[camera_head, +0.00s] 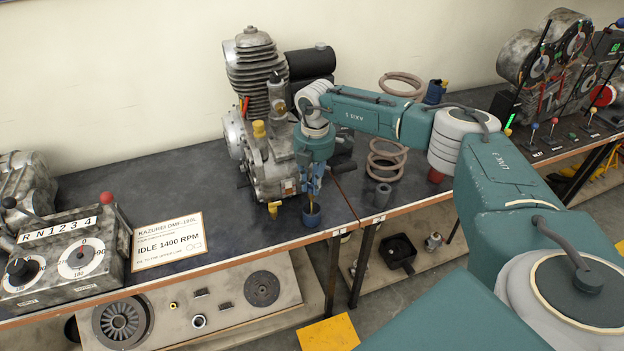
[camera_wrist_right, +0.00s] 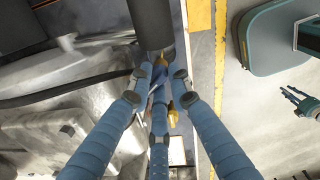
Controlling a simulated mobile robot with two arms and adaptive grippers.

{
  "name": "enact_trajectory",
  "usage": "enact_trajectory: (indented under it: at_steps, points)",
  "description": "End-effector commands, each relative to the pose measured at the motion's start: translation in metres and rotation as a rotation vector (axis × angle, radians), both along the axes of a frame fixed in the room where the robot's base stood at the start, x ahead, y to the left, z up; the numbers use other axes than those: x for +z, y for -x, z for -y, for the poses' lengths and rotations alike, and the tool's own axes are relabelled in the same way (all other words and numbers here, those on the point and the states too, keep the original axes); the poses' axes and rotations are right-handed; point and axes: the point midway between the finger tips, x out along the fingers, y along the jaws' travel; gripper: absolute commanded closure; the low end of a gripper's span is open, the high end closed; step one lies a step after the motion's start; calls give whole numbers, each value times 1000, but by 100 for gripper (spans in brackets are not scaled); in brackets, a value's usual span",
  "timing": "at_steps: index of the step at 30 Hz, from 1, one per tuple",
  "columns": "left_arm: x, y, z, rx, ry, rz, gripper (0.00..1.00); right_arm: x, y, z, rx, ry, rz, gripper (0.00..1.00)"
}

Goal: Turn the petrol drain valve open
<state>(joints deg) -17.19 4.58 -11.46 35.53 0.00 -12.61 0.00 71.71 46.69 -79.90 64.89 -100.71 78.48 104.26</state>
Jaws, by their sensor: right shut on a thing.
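The grey engine (camera_head: 262,150) stands on the dark bench, with a finned cylinder on top.
A yellow tap-like piece (camera_head: 274,209) sits at the engine's lower front. A white sign (camera_head: 167,240) and a grey control box (camera_head: 68,255) are at the left.

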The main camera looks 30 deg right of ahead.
Motion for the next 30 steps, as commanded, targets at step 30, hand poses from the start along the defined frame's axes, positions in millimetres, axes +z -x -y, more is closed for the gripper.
enact_trajectory:
  at_steps: [30]
  points:
    - [38,0,0,0,0,0,70,1,0,-1,-832,0,0,100]
